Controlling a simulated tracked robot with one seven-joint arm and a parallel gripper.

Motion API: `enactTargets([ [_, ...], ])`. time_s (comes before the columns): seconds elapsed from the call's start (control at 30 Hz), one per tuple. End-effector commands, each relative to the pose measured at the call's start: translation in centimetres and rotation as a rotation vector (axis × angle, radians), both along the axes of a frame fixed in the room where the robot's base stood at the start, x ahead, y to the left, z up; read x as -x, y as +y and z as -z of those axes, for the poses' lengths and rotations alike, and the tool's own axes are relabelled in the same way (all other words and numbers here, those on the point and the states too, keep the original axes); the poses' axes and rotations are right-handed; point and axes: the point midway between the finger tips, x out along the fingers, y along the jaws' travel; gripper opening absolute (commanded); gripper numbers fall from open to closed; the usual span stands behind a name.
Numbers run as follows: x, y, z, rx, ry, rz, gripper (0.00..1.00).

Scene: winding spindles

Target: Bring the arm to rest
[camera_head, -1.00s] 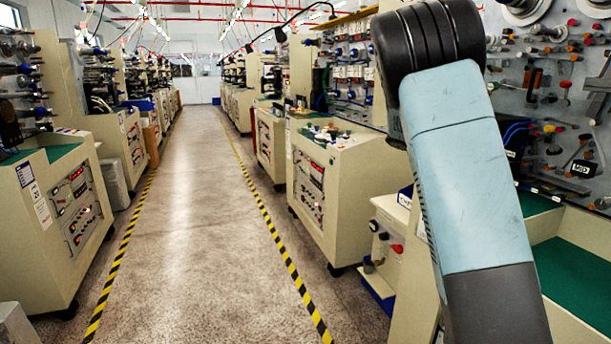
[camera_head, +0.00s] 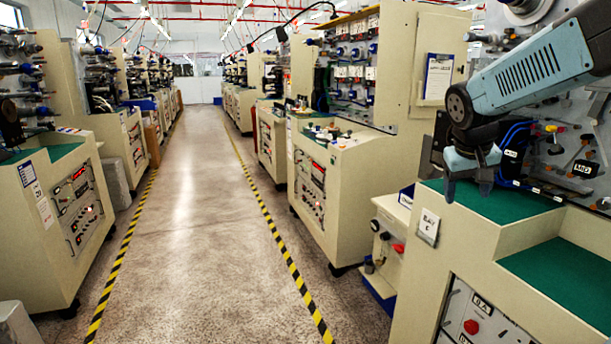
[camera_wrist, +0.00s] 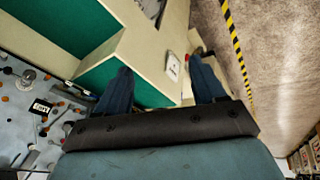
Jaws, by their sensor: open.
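My arm reaches in from the right edge in the head view, over the nearest winding machine. My gripper (camera_head: 468,188) hangs at its end with the fingers pointing down, just above the machine's upper green top (camera_head: 502,204). In the wrist view my gripper (camera_wrist: 164,88) shows two dark fingers set wide apart, with nothing between them. Past the fingers lie a green surface (camera_wrist: 100,73), a cream machine side and a small white label (camera_wrist: 172,67). Whether a fingertip touches the green top cannot be told.
The machine's panel (camera_head: 565,150) with spindles and blue tubes stands close behind my gripper. A lower green shelf (camera_head: 565,280) lies in front. A clipboard (camera_head: 438,76) hangs on a cream cabinet. The aisle floor (camera_head: 195,230) between yellow-black stripes (camera_head: 288,258) is clear.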

Motion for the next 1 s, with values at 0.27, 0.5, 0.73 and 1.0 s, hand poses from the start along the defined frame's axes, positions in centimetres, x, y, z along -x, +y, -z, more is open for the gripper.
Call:
enactTargets([
  [0.27,7.4,4.5,-0.8,-0.123,-0.070,-0.055,0.69],
  [0.5,13.2,8.4,-0.5,-0.195,-0.128,-0.103,0.69],
  [0.73,16.5,10.5,0.3,-0.224,-0.160,-0.131,0.69],
  [1.0,17.1,11.0,0.5,-0.228,-0.165,-0.137,0.69],
])
